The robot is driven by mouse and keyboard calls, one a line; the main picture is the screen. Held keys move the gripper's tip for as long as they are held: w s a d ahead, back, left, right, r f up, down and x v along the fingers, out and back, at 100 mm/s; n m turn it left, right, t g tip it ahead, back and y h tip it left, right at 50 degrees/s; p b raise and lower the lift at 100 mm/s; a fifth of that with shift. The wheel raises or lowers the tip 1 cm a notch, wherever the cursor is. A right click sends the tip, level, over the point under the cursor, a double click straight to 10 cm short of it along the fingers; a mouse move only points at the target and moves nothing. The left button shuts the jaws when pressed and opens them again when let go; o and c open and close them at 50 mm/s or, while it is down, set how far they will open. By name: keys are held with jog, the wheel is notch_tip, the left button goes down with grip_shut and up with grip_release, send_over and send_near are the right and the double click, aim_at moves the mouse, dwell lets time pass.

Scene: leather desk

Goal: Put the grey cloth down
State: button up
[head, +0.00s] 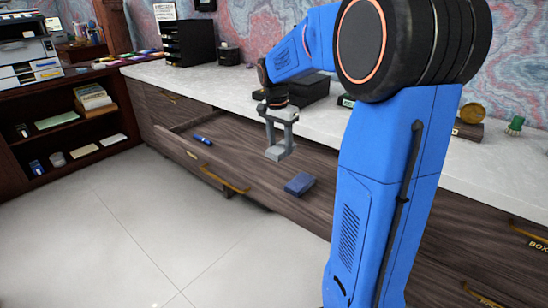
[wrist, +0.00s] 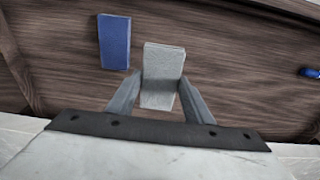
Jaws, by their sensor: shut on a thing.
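The grey cloth (wrist: 163,68), a small folded light-grey block shape, is between the two fingers of my gripper (wrist: 160,88) in the wrist view. My gripper (head: 279,143) is shut on it. In the head view the cloth (head: 279,153) shows at the fingertips, over the open drawer (head: 232,157). The brown wooden drawer floor (wrist: 235,60) lies beyond the cloth in the wrist view. I cannot tell how high the cloth is above it.
A blue block-like thing (head: 299,183) lies in the drawer, left of the cloth in the wrist view (wrist: 114,42). A small blue item (head: 202,140) lies near the drawer's other end. Drawer floor between them looks clear. A pale countertop (head: 222,91) overhangs behind.

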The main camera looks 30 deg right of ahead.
jog(key=shift+f, duration=4.25)
jog(key=shift+f, duration=0.15)
jog(key=o, duration=1)
